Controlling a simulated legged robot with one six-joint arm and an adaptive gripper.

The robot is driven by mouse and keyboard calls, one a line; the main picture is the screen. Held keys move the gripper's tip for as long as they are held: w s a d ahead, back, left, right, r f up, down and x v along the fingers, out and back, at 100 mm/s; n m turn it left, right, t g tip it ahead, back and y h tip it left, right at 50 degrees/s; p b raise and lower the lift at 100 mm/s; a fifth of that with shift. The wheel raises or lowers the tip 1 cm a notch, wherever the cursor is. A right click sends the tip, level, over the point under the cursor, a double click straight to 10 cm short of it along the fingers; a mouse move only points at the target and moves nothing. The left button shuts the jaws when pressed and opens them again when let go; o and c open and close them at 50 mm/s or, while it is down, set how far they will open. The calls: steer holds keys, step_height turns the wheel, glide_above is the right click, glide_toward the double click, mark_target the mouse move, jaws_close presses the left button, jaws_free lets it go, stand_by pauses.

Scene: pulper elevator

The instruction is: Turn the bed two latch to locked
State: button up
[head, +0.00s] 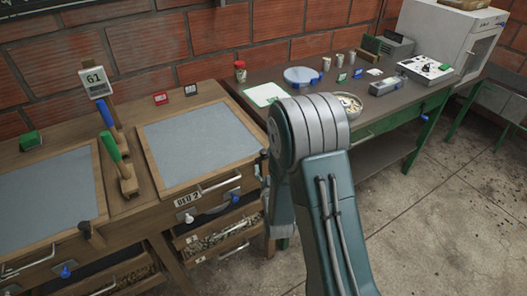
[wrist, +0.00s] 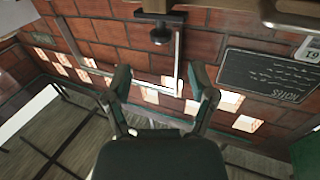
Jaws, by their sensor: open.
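The bed two box (head: 198,145), with a grey-blue top in a wooden frame, stands left of my arm in the head view. Its front carries a BED 2 label (head: 187,199) and a metal handle (head: 220,183). A small white knob (head: 189,217) sits below the label, and a blue knob (head: 235,197) sits further right. I cannot tell for sure which of these is the latch, or its setting. My gripper (wrist: 160,82) is open and empty in the wrist view, facing a brick wall away from the beds. The head view shows my arm but not my gripper.
A dark table (head: 330,95) with a bowl (head: 348,103) and instruments stands right. The concrete floor (head: 450,210) is open at right.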

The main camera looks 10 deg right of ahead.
mark_target(264, 155)
steer(key=w, duration=0.7)
steer(key=shift+w+d, duration=0.2)
steer(key=shift+w, duration=0.2)
